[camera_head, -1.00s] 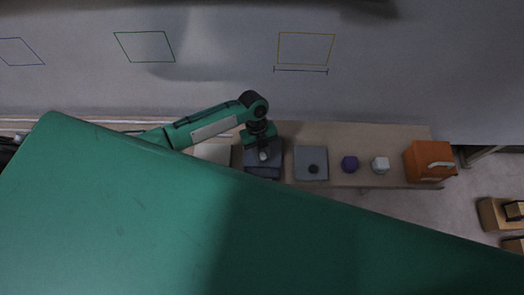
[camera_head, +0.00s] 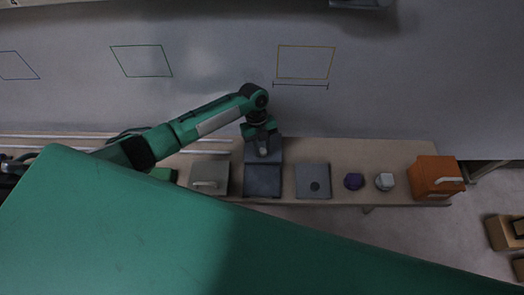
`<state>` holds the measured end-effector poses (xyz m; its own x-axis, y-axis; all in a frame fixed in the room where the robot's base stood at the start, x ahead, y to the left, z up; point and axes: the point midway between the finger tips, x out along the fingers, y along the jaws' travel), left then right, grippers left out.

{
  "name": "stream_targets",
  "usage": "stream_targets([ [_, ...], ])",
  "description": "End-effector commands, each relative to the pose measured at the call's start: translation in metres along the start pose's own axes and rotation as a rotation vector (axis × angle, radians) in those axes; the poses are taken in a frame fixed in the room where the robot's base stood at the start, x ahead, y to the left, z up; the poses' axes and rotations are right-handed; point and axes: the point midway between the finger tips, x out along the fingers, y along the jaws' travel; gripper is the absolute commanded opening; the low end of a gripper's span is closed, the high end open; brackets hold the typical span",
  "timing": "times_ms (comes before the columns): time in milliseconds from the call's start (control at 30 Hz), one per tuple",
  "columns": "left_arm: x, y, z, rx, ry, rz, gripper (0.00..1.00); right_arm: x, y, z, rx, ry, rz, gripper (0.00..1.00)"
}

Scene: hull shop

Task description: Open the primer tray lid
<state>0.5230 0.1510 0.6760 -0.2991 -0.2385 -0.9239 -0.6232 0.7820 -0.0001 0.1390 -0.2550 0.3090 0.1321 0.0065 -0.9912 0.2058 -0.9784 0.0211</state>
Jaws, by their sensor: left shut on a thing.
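The dark grey primer tray (camera_head: 263,187) sits on the bench between two lighter grey things. Its lid (camera_head: 275,148) shows behind the tray's front part and appears raised toward the wall; its exact angle is hard to tell. My left gripper (camera_head: 263,150) is over the lid, shut on a small pale part that looks like the lid's knob. The fingers are small and dark here. My right gripper is not in view.
A grey box with a pale handle (camera_head: 209,180) stands left of the tray. My green body hides the foreground.

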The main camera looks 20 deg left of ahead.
Motion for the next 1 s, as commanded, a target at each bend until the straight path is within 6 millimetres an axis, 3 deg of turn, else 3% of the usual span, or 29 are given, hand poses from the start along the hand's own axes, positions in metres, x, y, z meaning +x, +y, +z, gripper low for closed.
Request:
stream_targets([
  [67, 0.000, 0.000, 0.000, 0.000, 0.001, 0.000, 0.00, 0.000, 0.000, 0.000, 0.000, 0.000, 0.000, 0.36],
  [100, 0.000, 0.000, -0.001, 0.000, 0.001, 0.000, 0.30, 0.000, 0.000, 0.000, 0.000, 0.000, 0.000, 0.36],
  [200, 0.000, 0.000, -0.001, 0.000, 0.001, 0.000, 0.48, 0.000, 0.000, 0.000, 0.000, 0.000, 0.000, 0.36],
  [467, 0.000, 0.000, -0.001, 0.000, 0.001, 0.000, 0.48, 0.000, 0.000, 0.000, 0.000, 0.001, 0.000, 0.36],
  [633, -0.011, 0.000, -0.004, 0.001, 0.000, -0.002, 0.48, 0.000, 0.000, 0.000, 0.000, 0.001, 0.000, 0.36],
  [1000, -0.089, 0.000, -0.036, 0.003, -0.004, -0.002, 0.48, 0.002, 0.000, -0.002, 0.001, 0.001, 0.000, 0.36],
])
